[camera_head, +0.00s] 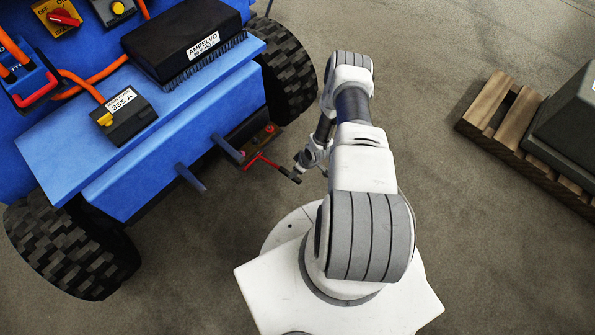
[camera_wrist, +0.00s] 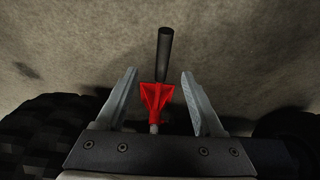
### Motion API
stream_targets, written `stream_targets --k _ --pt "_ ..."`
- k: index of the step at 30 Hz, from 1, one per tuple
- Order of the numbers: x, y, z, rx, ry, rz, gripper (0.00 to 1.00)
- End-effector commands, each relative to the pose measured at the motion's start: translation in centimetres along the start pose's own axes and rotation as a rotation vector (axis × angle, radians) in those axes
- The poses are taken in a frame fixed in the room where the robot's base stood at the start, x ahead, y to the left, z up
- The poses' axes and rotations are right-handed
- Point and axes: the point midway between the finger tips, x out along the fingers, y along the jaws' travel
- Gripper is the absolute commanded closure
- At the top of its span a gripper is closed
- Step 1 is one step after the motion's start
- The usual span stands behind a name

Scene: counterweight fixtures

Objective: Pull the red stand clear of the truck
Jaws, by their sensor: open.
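The red stand (camera_head: 262,160) is at the edge of the blue truck (camera_head: 140,185), low by its front beam, with a black rod (camera_head: 290,175) pointing away from the truck. In the wrist view the stand's red flared part (camera_wrist: 157,97) and the black rod (camera_wrist: 165,55) show. My gripper (camera_wrist: 160,73) is open, with one grey finger on each side of the red part and visible gaps to both. In the head view my gripper (camera_head: 309,160) is small and partly hidden by my arm, close to the rod. How the stand meets the truck is hard to make out.
Two blue prongs (camera_head: 208,165) stick out of the truck's front. Knobbly black tyres (camera_head: 288,70) stand at both sides. A wooden pallet (camera_head: 505,110) with a dark block (camera_head: 570,125) lies at the right. The concrete floor between is clear.

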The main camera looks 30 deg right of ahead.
Motion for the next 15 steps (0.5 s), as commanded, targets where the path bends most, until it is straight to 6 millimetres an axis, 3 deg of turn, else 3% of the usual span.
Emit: stream_targets --k 15 --pt "5.2 -0.5 0.6 0.000 0.005 -0.004 0.30"
